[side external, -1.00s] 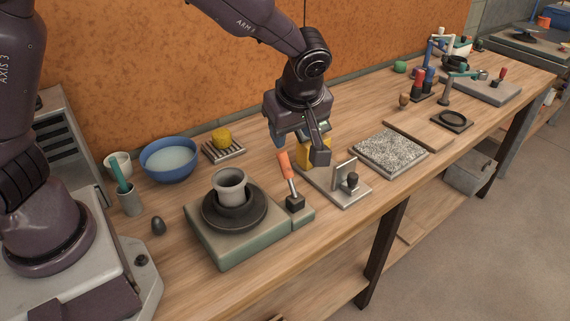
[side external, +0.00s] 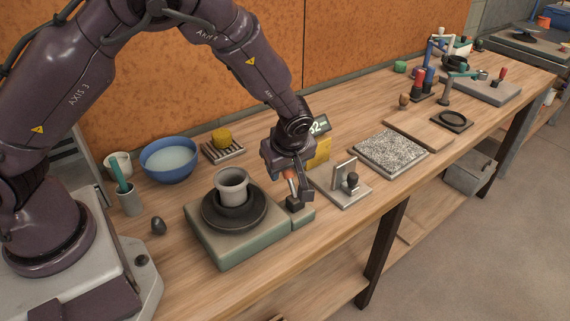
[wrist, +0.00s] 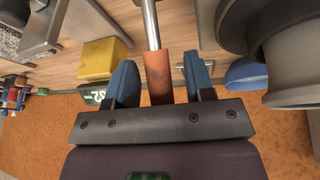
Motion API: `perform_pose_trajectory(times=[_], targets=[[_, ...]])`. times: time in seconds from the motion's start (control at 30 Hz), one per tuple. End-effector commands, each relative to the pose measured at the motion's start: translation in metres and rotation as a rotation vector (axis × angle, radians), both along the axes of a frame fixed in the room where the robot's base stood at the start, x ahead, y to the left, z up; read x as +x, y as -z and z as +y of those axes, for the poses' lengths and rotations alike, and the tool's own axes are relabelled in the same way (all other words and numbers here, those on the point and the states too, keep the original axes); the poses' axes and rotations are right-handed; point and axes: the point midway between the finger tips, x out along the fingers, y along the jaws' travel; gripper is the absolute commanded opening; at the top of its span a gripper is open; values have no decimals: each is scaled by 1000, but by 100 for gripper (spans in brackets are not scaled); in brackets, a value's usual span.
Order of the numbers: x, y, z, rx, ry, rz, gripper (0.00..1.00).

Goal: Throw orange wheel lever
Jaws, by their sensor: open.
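The orange lever (side external: 290,175) stands up from a dark block on the side of the wheel base (side external: 232,247). In the wrist view its orange grip (wrist: 158,76) and metal rod lie between my two blue fingers. My gripper (side external: 297,187) is open around the grip, with a gap showing on each side. The dark wheel (side external: 235,218) carries a grey pot (side external: 231,183), left of my gripper. In the side view my gripper partly hides the lever.
A yellow block (side external: 320,151) and a metal plate with a bracket (side external: 343,190) stand close on the right. A blue bowl (side external: 169,160) and a ribbed rack with a yellow sponge (side external: 222,149) are behind left. A speckled slab (side external: 390,152) lies further right.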

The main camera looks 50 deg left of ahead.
Motion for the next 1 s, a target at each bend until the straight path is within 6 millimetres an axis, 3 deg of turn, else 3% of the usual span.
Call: perform_pose_trajectory(times=[0.17, 0.4, 0.77, 1.0], targets=[[0, 0, 0, 0, 0, 0, 48], [0, 0, 0, 0, 0, 0, 0], [0, 0, 3, -33, -3, 0, 0], [0, 5, 11, -160, -8, -2, 0]])
